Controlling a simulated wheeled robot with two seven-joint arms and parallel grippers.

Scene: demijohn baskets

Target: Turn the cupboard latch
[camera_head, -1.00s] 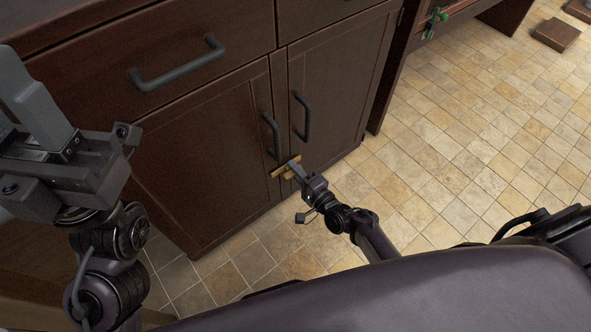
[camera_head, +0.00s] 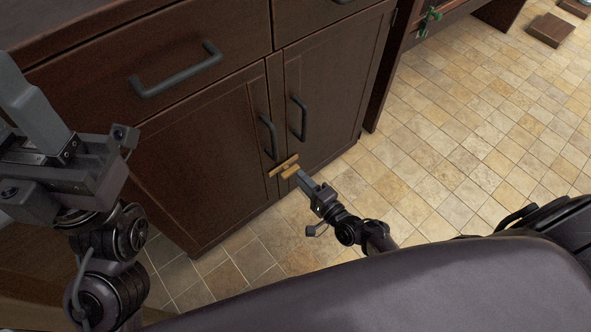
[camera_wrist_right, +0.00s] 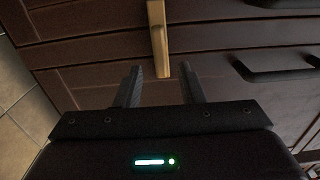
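The cupboard latch (camera_head: 283,166) is a small light-wood bar lying across the seam between the two dark cupboard doors, low down, with a short wooden piece standing out toward me. In the right wrist view the latch (camera_wrist_right: 159,45) points down toward the gap between my fingers. My right gripper (camera_head: 301,178) is just in front of the latch. The right wrist view shows its fingers (camera_wrist_right: 161,72) apart, with nothing gripped; the latch's near end is at about the fingertips. My left gripper (camera_head: 32,100) is raised at the left, away from the latch; its finger gap is unclear.
Two dark door handles (camera_head: 268,137) (camera_head: 299,119) stand out above the latch. A drawer handle (camera_head: 178,72) is higher up. Tiled floor (camera_head: 450,150) lies open to the right. A brown block (camera_head: 551,30) is far off at upper right.

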